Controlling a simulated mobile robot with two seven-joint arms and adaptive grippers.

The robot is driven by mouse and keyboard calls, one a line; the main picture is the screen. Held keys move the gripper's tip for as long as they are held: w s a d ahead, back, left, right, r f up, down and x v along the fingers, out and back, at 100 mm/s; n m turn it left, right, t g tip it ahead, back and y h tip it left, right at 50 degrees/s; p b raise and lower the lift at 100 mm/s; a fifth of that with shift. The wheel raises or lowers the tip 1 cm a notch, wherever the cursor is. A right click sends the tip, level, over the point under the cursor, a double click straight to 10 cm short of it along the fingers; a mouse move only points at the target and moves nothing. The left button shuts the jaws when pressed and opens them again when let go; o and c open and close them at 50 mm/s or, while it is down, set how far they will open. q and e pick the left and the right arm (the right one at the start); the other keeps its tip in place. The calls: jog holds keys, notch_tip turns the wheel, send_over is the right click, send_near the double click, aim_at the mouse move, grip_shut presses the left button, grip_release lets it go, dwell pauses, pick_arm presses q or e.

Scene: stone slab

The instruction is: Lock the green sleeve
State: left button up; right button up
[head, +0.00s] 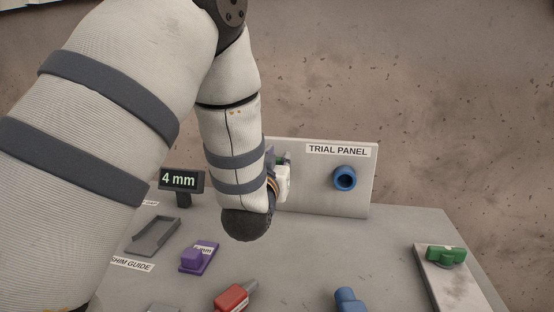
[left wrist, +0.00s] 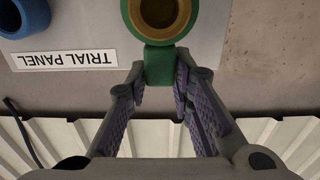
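The green sleeve (left wrist: 154,55) shows at the top of the left wrist view as a green ring around a gold-brown bore, with a square tab pointing toward my gripper. It sits on the panel marked TRIAL PANEL (head: 319,197), which stands upright at the back of the slab. My left gripper (left wrist: 160,80) has its purple-padded fingers on both sides of the tab, against it with no clear gap. In the head view my left wrist mostly hides the sleeve and gripper (head: 282,180). My right gripper is not in view.
A blue ring (head: 345,178) is on the panel's right. A 4 mm display (head: 181,181), grey tray (head: 154,237), purple block (head: 199,257), red piece (head: 233,297) and blue piece (head: 349,300) stand on the slab. A green piece (head: 446,256) lies on a pale board at right.

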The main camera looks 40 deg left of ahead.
pick_arm(q)
jog(key=shift+o, duration=1.2)
notch_tip(320, 180, up, 10)
jog(key=shift+f, duration=0.15)
